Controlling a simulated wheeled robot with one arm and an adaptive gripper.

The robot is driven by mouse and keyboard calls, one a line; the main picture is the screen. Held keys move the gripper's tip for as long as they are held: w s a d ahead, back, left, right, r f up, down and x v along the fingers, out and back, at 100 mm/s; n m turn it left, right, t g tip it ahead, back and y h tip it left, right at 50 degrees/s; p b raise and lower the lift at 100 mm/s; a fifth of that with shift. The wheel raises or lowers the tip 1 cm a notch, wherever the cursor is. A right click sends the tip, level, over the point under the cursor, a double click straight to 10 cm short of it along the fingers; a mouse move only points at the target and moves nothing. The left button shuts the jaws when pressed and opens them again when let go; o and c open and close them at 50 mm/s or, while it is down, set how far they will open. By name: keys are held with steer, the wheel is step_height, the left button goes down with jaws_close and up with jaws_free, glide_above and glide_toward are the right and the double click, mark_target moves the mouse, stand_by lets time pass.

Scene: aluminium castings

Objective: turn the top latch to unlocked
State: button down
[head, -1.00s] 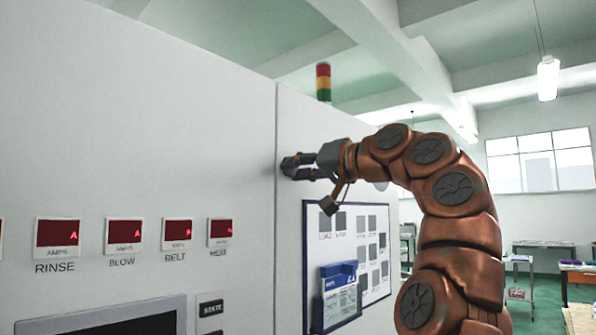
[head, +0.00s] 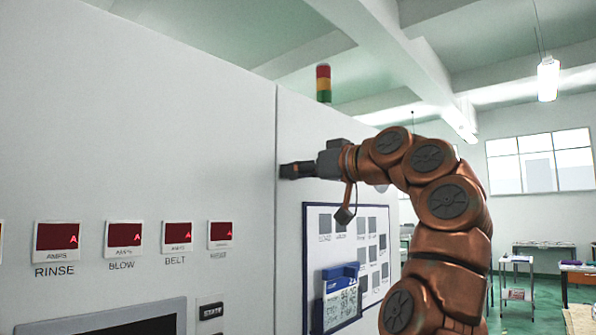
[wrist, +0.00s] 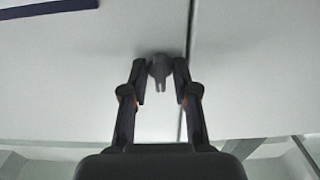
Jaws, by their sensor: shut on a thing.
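The top latch (wrist: 160,72) is a small grey knob on the white cabinet panel, just left of the panel seam in the wrist view. Its narrow end points down in that picture, roughly along the seam. My gripper (wrist: 159,80) has one dark finger on each side of the latch and is shut on it. In the head view my gripper (head: 287,171) is against the panel, just right of the seam. The fingers line up one behind the other there and hide the latch. No locked or unlocked marking is readable.
A framed board (head: 312,255) with a blue holder (head: 340,272) is on the panel below my gripper. Red displays (head: 123,235) line the left panel. A signal light (head: 323,83) stands on top of the cabinet. The room at the right is open, with tables (head: 578,268) far back.

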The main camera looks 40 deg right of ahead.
stand_by(0.4)
steer(key=c, duration=1.2)
jaws_free()
steer(key=v, duration=1.2)
steer(key=shift+a, duration=0.15)
